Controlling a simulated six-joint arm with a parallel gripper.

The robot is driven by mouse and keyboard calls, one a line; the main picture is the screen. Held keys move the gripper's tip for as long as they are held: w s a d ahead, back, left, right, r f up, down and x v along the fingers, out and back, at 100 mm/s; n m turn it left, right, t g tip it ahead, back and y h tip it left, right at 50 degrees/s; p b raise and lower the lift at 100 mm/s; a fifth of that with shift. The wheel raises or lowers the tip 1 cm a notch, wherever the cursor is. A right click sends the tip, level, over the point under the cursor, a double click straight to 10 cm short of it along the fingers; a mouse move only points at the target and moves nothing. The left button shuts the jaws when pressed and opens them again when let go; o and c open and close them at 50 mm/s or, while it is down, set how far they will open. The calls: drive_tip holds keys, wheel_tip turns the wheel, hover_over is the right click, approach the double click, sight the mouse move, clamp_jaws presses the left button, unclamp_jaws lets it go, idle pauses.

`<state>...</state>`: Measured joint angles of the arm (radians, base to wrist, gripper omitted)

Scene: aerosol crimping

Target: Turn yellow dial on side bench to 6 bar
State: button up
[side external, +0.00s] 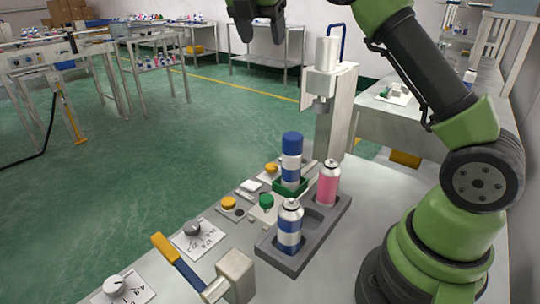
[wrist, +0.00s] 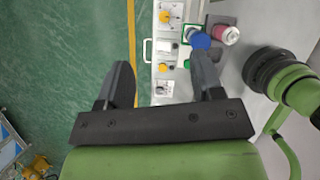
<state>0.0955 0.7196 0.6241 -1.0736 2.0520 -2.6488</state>
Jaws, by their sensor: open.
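A yellow dial (wrist: 165,17) sits on a white plate with markings at the top of the wrist view. A yellow-orange knob (side external: 271,168), probably the same dial, shows in the side view left of the blue-capped can; its setting is too small to read. My gripper (side external: 260,27) is high above the bench at the top of the side view, apart from the dial. In the wrist view its two fingers (wrist: 162,66) are spread wide with nothing between them.
The blue-capped can (side external: 291,160) stands upright in a green holder. A pink can (side external: 328,183) and a blue-white can (side external: 289,228) stand in a grey tray (side external: 333,222).

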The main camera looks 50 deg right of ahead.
approach(271, 166)
drive_tip(key=x, duration=0.8)
drive_tip(key=shift+d+f, duration=0.1)
drive_tip(key=shift+f, duration=0.2)
drive_tip(key=c, duration=0.9)
